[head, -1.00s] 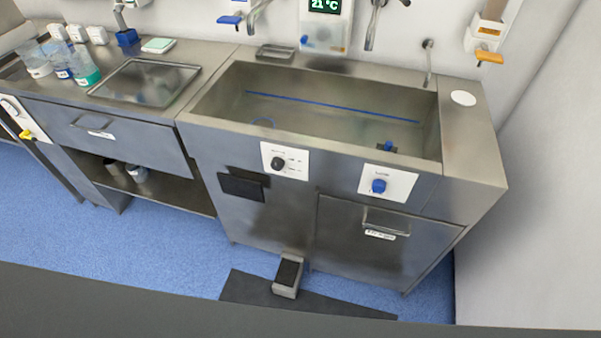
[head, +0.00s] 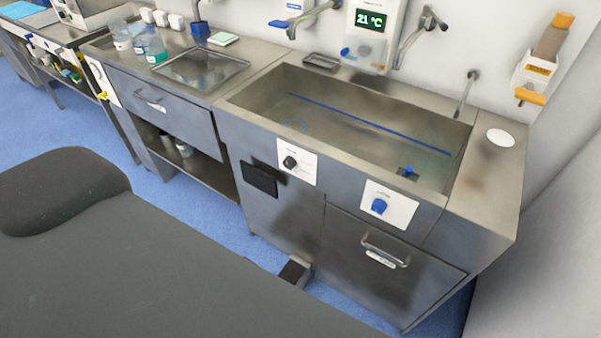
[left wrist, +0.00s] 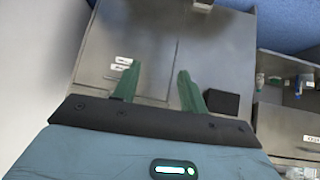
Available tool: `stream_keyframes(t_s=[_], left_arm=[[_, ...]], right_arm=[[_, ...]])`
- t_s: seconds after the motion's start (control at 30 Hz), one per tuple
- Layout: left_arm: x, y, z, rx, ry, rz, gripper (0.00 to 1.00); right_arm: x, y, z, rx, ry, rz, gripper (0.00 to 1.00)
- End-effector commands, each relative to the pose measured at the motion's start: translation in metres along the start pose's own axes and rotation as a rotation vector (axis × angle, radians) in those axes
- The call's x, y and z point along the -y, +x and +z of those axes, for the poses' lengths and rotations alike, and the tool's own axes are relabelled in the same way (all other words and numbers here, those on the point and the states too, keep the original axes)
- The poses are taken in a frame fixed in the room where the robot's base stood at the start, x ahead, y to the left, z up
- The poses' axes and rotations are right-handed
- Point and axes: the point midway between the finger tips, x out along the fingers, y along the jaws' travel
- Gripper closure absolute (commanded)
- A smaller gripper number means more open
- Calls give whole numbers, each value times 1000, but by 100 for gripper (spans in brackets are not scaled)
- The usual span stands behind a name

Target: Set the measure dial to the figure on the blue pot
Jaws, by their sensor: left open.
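Two knobs show on the sink's front in the head view. A black dial (head: 290,162) sits on a white plate to the left, and a blue dial (head: 379,206) on another to the right. Their print is too small to read, so I cannot tell which is the measure dial. A small blue block-like holder (head: 200,29) stands on the counter at the back; no figure is readable on it, and I cannot tell whether it is the blue pot. My left gripper (left wrist: 159,70) is open and empty, its green fingers apart before the steel cabinet front. My right gripper is not in view.
The steel sink (head: 330,110) fills the middle. Clear beakers (head: 152,46) stand on the counter to its left. A dark grey padded surface (head: 150,260) fills the lower left. A foot pedal (head: 294,271) is on the blue floor. A drawer handle (head: 385,252) juts from the sink front.

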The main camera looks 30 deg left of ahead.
Motion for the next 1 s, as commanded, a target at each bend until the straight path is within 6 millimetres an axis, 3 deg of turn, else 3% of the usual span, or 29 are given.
stream_keyframes(t_s=[0.13, 0.27, 0.6, 0.8, 1.0], left_arm=[[5, 8, -7, -24, -97, 8, 46], [17, 27, -29, -93, -368, 42, 46], [79, 81, -130, -322, -1427, 307, 46], [128, 97, -196, -404, -2032, 585, 46], [172, 101, -249, -410, -2498, 898, 46]], right_arm=[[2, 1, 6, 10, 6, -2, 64], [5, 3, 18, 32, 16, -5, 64], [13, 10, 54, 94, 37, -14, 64], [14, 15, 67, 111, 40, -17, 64], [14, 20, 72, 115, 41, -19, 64]])
